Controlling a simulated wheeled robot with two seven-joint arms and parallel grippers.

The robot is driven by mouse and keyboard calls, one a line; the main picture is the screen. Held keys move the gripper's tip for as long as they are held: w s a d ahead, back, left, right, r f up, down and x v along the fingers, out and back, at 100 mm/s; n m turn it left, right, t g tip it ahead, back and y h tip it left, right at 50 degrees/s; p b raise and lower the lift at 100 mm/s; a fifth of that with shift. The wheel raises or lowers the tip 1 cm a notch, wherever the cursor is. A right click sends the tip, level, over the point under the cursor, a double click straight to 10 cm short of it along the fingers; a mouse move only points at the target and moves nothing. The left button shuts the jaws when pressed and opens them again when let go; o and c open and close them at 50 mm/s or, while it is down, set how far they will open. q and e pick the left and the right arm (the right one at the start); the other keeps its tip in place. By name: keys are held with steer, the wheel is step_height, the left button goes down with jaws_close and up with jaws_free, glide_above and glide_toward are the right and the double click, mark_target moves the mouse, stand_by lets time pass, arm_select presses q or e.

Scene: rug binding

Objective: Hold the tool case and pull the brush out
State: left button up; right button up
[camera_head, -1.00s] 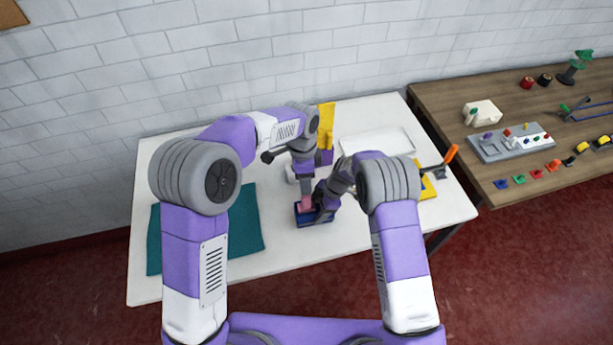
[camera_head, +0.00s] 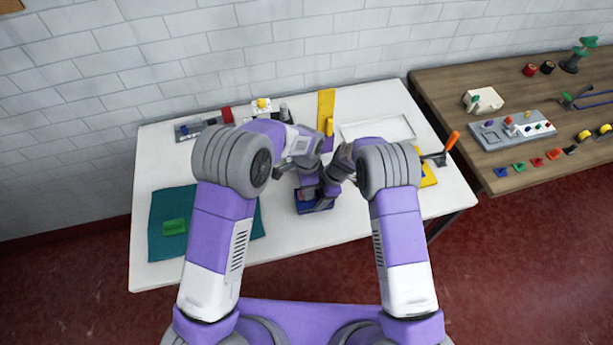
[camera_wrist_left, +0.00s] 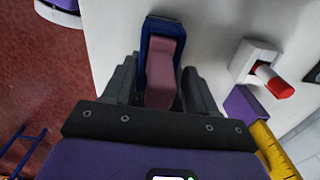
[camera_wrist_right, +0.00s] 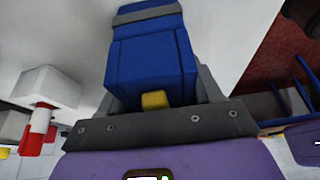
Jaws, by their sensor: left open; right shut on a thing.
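The blue tool case (camera_head: 315,208) lies on the white table in front of my arms. In the right wrist view the blue case (camera_wrist_right: 150,60) fills the space between the fingers of my right gripper (camera_wrist_right: 158,88), which is shut on it. A small yellow part (camera_wrist_right: 154,100) shows at its near end. In the left wrist view a pink piece, seemingly the brush (camera_wrist_left: 164,75), stands out of the blue case (camera_wrist_left: 158,28). My left gripper (camera_wrist_left: 160,88) is open, with its fingers on either side of the pink piece. The arms hide much of the case in the head view.
A teal mat (camera_head: 160,238) with a green block (camera_head: 175,227) lies at the table's left. A yellow upright piece (camera_head: 326,105) and a white tray (camera_head: 385,130) stand behind. An orange-handled lever (camera_head: 452,141) is at the right edge. A wooden bench (camera_head: 500,100) is beyond.

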arm_select(q)
steer(key=shift+f, duration=0.45)
jaws_close()
stand_by(0.3)
steer(key=shift+r, duration=0.1)
steer(key=shift+r, duration=1.8)
steer(key=shift+w+d+r, duration=0.1)
steer(key=shift+r, duration=1.35)
arm_select(e)
steer(key=shift+d+f, duration=0.1)
steer(key=shift+f, duration=0.1)
arm_select(q)
steer(key=shift+r, duration=0.95)
arm_select(e)
steer(key=shift+s+r, duration=0.1)
steer(key=shift+s, duration=0.05)
